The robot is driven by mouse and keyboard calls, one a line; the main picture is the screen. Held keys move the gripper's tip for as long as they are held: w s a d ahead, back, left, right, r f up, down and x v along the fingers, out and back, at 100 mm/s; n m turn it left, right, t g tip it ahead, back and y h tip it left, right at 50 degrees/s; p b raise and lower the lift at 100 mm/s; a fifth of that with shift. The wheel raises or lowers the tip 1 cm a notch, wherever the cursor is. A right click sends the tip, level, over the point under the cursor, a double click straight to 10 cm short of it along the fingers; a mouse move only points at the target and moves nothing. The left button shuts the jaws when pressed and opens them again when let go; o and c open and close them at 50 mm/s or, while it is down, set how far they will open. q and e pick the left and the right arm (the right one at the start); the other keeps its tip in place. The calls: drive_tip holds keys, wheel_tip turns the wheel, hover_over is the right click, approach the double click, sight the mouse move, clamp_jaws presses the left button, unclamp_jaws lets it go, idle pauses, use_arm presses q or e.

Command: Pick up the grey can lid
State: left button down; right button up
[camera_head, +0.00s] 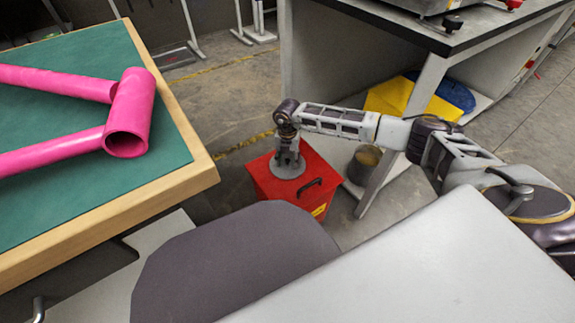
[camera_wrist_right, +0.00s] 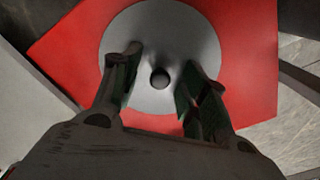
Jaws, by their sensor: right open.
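The grey can lid (camera_head: 288,170) is a flat grey disc on top of a red box (camera_head: 318,206). In the right wrist view the lid (camera_wrist_right: 160,31) shows as a round disc with a dark knob or hole (camera_wrist_right: 159,78) at its middle. My right gripper (camera_head: 287,160) points down over the lid in the head view. In the right wrist view its two fingers (camera_wrist_right: 158,75) are apart, one on each side of the dark centre, with nothing clearly between them but that centre. I cannot tell whether the fingertips touch the lid. My left gripper is not in view.
A green-topped table (camera_head: 60,200) with a pink tube frame (camera_head: 130,110) stands at the left. A workbench (camera_head: 440,40) stands behind my right arm, with a bucket (camera_head: 362,166) by its leg. Bare floor lies behind the red box.

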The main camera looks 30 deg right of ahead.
sight(288, 160)
clamp_jaws()
idle(0.4)
drive_tip(key=shift+r, duration=0.1)
